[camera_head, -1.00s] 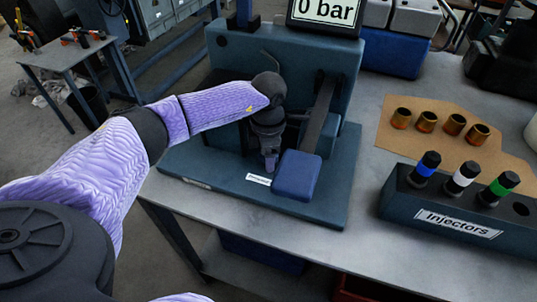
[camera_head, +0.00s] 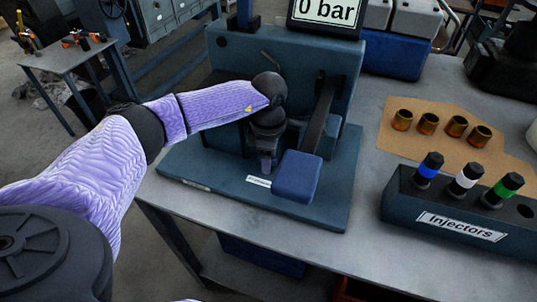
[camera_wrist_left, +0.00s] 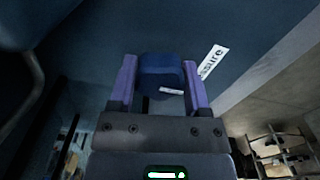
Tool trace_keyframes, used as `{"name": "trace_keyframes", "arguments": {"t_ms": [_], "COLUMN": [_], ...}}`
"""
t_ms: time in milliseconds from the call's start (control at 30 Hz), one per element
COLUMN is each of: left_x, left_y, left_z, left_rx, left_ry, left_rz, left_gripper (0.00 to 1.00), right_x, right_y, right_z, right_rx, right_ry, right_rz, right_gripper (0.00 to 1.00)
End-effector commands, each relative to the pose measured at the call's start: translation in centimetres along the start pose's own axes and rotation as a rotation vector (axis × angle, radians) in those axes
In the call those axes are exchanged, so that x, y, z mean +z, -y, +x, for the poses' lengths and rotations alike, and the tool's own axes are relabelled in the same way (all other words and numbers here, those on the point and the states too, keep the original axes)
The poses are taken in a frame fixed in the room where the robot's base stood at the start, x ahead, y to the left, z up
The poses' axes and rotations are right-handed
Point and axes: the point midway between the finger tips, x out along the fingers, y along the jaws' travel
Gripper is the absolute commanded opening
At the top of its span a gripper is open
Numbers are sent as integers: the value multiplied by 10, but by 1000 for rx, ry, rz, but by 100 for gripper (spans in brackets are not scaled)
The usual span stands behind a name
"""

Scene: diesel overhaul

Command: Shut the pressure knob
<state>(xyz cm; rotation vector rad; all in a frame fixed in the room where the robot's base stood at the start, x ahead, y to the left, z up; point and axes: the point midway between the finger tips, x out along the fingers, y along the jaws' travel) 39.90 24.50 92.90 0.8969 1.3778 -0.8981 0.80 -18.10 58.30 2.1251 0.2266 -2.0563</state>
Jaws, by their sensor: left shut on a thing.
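My left gripper (camera_head: 266,166) points down at the front of the blue-grey injector test stand (camera_head: 190,160). In the left wrist view its two purple fingers (camera_wrist_left: 160,88) are shut on a dark blue knob (camera_wrist_left: 160,68), one finger on each side. A white label, partly readable as "pressure", shows beside the knob in the wrist view (camera_wrist_left: 212,62) and in front of the gripper in the head view (camera_head: 257,181). The knob is hidden behind my gripper in the head view. The display (camera_head: 327,11) on the stand reads 0 bar. My right gripper is out of view.
A lever with a blue padded handle (camera_head: 297,177) stands close to the right of my left gripper. A rack labelled Injectors (camera_head: 456,219) holds injectors with coloured bands. Several brass cups (camera_head: 428,123) stand on brown card (camera_head: 500,148). Bare bench lies between the stand and rack.

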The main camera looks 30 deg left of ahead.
Motion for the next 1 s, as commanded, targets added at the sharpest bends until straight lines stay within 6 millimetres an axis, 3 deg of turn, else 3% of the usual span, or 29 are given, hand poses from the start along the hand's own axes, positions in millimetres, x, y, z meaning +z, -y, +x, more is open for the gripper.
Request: {"name": "trace_keyframes", "arguments": {"t_ms": [133,167,300,767,867,1000], "left_x": [0,0,0,0,0,0], "left_y": [-1,-1,0,0,0,1], "left_z": [-1,-1,-1,-1,-2,-4], "left_rx": [3,3,2,0,0,-2], "left_ry": [1,1,0,0,0,1], "left_rz": [0,0,0,-29,-168,-533], "left_gripper": [3,68,96,96,96,96], "right_x": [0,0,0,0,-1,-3], "right_y": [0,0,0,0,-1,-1], "right_z": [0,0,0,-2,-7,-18], "right_rx": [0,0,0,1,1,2], "right_ry": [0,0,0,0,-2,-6], "right_rz": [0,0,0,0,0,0], "right_gripper": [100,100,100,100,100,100]}}
